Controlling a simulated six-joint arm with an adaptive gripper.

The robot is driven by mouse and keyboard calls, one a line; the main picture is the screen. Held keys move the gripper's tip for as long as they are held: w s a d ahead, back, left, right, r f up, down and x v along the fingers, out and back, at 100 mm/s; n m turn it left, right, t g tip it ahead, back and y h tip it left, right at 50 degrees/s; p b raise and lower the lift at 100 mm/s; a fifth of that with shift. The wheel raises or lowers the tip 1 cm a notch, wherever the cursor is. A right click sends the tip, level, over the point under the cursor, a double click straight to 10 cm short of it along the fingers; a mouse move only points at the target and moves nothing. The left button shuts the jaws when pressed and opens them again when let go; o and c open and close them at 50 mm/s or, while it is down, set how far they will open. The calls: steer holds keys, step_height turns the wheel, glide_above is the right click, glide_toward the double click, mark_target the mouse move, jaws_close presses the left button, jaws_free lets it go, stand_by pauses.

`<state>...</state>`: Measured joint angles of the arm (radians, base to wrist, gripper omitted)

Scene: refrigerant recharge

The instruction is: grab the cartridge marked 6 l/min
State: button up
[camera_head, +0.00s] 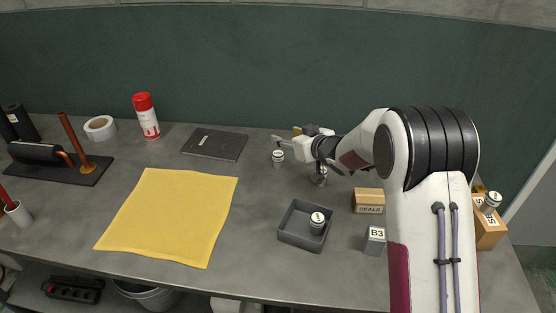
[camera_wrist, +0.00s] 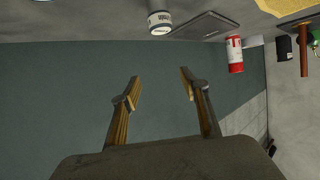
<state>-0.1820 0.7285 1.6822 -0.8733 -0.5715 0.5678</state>
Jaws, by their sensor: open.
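Small silver-and-white cartridges stand in several places, and their markings are too small to read. One cartridge (camera_head: 278,158) stands on the table just below my gripper's fingertips; a cartridge also shows at the top of the wrist view (camera_wrist: 160,22). A third cartridge (camera_head: 317,222) is in a grey tray (camera_head: 290,235). One more cartridge (camera_head: 491,202) is on a cardboard box at the right. My gripper (camera_head: 287,137) is open and empty above the table, and its two fingers are apart in the wrist view (camera_wrist: 160,78).
A box marked SEALS (camera_head: 369,201) and a grey block marked B3 (camera_head: 374,241) stand right of the tray. A yellow cloth (camera_head: 170,215), a dark flat plate (camera_head: 214,144) and a red-and-white can (camera_head: 146,116) are to the left. A wall (camera_head: 230,60) rises behind.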

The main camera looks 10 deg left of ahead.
mark_target(281, 157)
steer(key=shift+a+f+y, duration=0.4)
steer(key=shift+a+f, duration=0.45)
steer(key=shift+f, duration=1.7)
steer(key=shift+f, duration=0.1)
steer(key=shift+f+g, duration=0.3)
steer(key=shift+f, duration=0.15)
steer(key=shift+w+a+f, duration=0.15)
steer(key=shift+w+f, duration=0.05)
steer(key=shift+f, duration=0.5)
steer(key=shift+w+a+f, duration=0.15)
steer(key=shift+f, duration=0.55)
steer(key=shift+x, duration=0.95)
